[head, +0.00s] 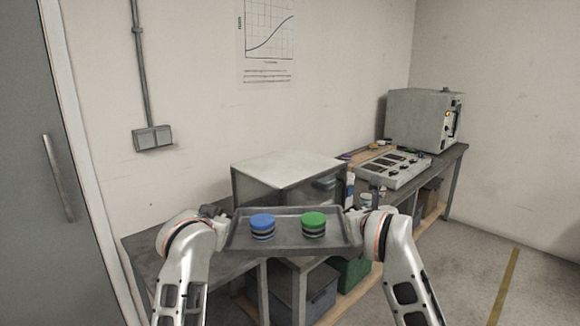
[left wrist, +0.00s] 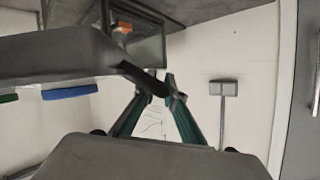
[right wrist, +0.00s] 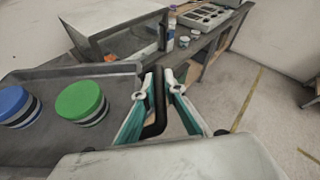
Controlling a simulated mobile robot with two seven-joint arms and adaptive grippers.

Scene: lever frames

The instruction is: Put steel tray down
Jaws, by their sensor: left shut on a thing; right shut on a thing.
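The grey steel tray (head: 288,240) is held up level between my two grippers, in front of the workbench. A blue-topped round piece (head: 262,227) and a green-topped round piece (head: 313,225) stand upright on it, side by side. My left gripper (head: 226,212) is shut on the tray's left handle, which shows dark between the fingers in the left wrist view (left wrist: 168,90). My right gripper (head: 353,212) is shut on the right handle, seen between the teal fingers in the right wrist view (right wrist: 163,85). The tray's underside against the bench is hidden in the head view.
The workbench (head: 150,246) has bare top at the left. A panel with dark displays (head: 393,168) and a grey oven-like box (head: 422,120) stand farther right.

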